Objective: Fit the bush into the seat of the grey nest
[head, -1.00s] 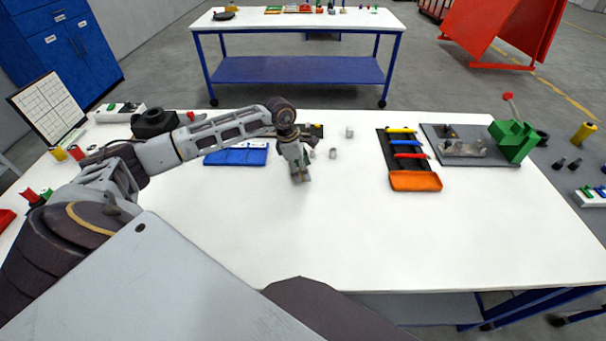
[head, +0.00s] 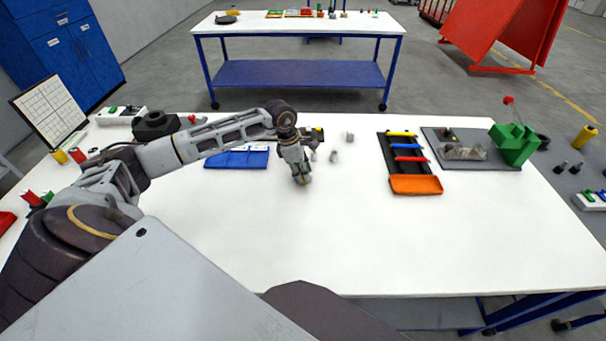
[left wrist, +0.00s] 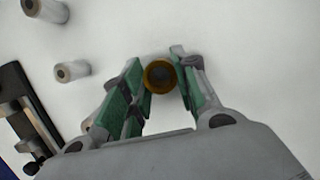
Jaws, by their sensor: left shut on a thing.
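My left gripper (head: 302,180) is low over the white table, left of centre in the head view. In the left wrist view the green-padded fingers of my left gripper (left wrist: 162,82) are shut on a brass-brown round bush (left wrist: 160,73) with a dark bore, its end facing the camera. The bush cannot be made out in the head view. A grey, uneven block (head: 462,152) on a dark grey plate at the right may be the grey nest; its seat is too small to make out. My right gripper is not in view.
Pale grey cylinders stand beyond the gripper, one at the back (head: 350,136) and one nearer (head: 335,157). A blue tray (head: 237,158) lies to the left. A black rack with coloured bars (head: 408,150), an orange tray (head: 416,185) and a green block (head: 514,143) are right. The front table is clear.

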